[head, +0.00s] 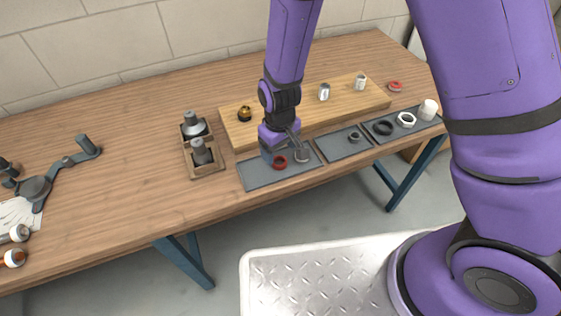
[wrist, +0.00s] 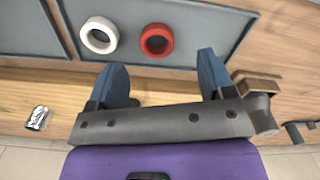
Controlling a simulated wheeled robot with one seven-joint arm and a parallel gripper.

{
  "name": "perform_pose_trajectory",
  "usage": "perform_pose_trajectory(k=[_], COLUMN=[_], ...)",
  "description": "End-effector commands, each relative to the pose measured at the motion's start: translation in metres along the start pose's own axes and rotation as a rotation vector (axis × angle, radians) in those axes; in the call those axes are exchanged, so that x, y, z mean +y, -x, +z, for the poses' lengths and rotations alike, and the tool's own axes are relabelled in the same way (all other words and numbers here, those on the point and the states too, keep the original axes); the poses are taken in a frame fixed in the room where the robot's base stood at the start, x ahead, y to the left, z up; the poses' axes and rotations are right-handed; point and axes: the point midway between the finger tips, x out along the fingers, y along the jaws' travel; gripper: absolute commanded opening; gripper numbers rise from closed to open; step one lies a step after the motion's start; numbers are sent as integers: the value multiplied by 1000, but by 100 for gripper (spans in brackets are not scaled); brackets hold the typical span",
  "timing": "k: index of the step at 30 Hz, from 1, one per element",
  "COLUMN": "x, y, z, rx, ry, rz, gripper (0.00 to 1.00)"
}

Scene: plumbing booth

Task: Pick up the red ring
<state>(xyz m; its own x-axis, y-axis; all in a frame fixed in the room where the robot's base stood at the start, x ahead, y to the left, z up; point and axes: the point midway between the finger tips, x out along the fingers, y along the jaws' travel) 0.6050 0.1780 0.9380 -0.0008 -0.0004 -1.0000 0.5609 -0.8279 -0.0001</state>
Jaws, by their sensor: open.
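The red ring (head: 279,162) lies flat on the left grey mat (head: 262,181), close to the table's front edge. In the wrist view the red ring (wrist: 157,40) lies beyond the fingertips and roughly between their lines. In the head view my gripper (head: 281,149) hangs above the mat, just behind the red ring.
A wooden board (head: 340,102) behind the mats bears a brass part (head: 244,113) and two metal cylinders. Wooden holders with dark fittings (head: 203,157) stand left of the mat. Another red ring-like part (head: 395,86) lies at the far right. Other mats hold more rings.

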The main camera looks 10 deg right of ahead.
Motion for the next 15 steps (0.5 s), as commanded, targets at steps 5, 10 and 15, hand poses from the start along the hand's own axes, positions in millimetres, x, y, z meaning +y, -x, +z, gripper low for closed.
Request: perform_pose_trajectory(k=[5,10,15], x=[1,6,6], y=[-9,-29,-49], z=[0,-2,-3], rx=[0,-2,-2], ry=[-2,-2,-2], rz=[0,1,0], gripper=[75,75,75])
